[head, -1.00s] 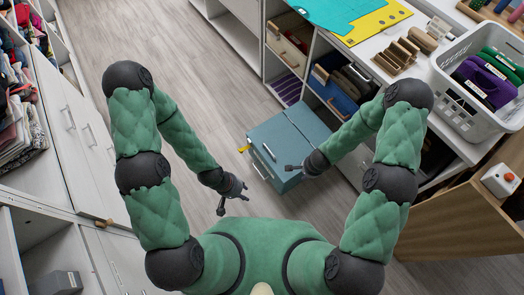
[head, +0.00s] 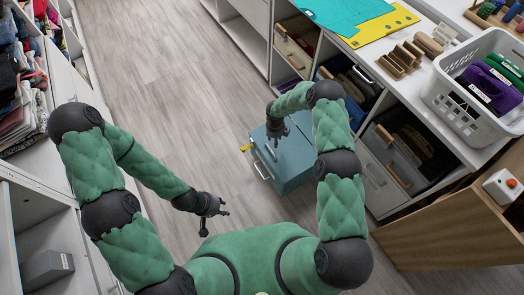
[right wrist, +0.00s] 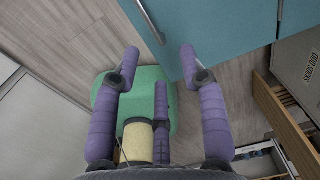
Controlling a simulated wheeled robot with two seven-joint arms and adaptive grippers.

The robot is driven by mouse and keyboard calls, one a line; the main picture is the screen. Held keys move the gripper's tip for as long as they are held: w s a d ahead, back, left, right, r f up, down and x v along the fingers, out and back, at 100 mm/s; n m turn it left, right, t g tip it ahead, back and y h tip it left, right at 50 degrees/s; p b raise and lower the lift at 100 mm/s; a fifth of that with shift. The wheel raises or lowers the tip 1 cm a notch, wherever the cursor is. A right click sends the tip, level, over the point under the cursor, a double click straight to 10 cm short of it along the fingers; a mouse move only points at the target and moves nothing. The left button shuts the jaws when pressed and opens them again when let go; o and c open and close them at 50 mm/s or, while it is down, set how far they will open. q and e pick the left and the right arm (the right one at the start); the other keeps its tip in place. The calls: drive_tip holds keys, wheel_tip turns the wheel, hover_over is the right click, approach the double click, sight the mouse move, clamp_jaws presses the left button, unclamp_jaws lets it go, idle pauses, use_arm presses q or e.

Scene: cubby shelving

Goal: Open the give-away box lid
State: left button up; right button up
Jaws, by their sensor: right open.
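The give-away box is most likely the blue-teal box (head: 292,163) on the floor in front of the shelving. Its top looks flat and shut, and a metal handle (head: 262,170) and a yellow tag are on its near left side. My right gripper (head: 277,133) is above the box's far left part and hides some of it. In the right wrist view its fingers (right wrist: 160,53) are spread and empty, with the teal box (right wrist: 232,28) and its handle (right wrist: 150,20) beyond them. My left gripper (head: 213,218) is open and empty over the floor, left of the box.
Shelving with cubbies and drawers (head: 376,183) stands close on the box's right. A white basket (head: 460,112) and several wooden blocks are on its top. A wooden panel (head: 450,225) is at the lower right. White cabinets and folded cloth line the left. The floor (head: 165,70) between is clear.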

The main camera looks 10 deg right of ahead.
sight(270, 149)
drive_tip(key=shift+m, duration=0.4)
drive_tip(key=f+b, duration=0.1)
drive_tip(key=f, duration=0.2)
drive_tip(key=a+f+b, duration=0.1)
drive_tip(key=f+b, duration=0.1)
drive_tip(key=f, duration=0.2)
drive_tip(key=w+f+b, duration=0.1)
drive_tip(key=f, duration=0.2)
drive_tip(key=shift+a+f+b, duration=0.3)
drive_tip(key=shift+f+b, duration=0.05)
drive_tip(key=shift+f, duration=0.05)
drive_tip(key=shift+c, duration=0.3)
clamp_jaws()
